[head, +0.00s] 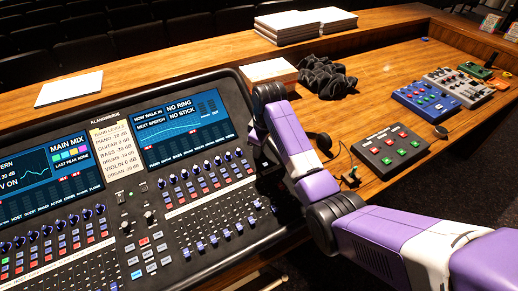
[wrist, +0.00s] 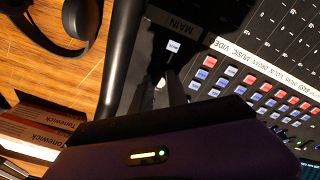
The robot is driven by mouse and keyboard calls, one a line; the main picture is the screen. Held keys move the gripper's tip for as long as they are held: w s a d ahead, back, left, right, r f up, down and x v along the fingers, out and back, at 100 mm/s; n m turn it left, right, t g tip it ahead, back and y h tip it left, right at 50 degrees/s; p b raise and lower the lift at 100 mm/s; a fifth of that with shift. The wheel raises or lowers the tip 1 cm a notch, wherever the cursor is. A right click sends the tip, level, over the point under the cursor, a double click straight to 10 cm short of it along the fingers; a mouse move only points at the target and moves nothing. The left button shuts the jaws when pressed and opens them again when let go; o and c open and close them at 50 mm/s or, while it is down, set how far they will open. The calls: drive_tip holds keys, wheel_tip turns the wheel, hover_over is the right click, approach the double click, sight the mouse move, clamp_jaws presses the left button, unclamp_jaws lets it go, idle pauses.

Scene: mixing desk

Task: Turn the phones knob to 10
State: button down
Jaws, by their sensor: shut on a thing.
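The mixing desk (head: 150,125) fills the left and middle of the head view, with screens, knobs and faders. My gripper (wrist: 163,82) reaches down at the desk's dark right-hand side in the wrist view. Its two dark fingers are shut on a small dark knob, taken as the phones knob. The knob is mostly hidden between the fingers, and its pointer and scale cannot be read. In the head view my arm hides the fingertips and the knob.
A headset (wrist: 62,30) lies on the wood beside the desk in the wrist view. A black pedal box (head: 390,150), a blue box (head: 425,97) and a dark cloth heap (head: 325,76) lie to the right.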

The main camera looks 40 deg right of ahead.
drive_tip(key=m, duration=0.4)
drive_tip(key=shift+m, duration=0.3)
drive_tip(key=m+h, duration=0.1)
drive_tip(key=m, duration=0.4)
drive_tip(key=shift+w+g, duration=0.1)
drive_tip(key=shift+g, duration=0.2)
drive_tip(key=m, duration=0.5)
drive_tip(key=m+g, duration=0.1)
drive_tip(key=m, duration=0.3)
drive_tip(key=shift+w+r+m, duration=0.1)
drive_tip(key=shift+m, duration=0.2)
drive_tip(key=m, duration=0.9)
drive_tip(key=shift+g+b, duration=0.3)
drive_tip(key=m, duration=0.4)
drive_tip(key=shift+m+y+b, duration=0.3)
drive_tip(key=shift+y+b, duration=0.1)
drive_tip(key=shift+m+b, duration=0.45)
drive_tip(key=shift+m, duration=1.65)
drive_tip(key=shift+y, duration=0.3)
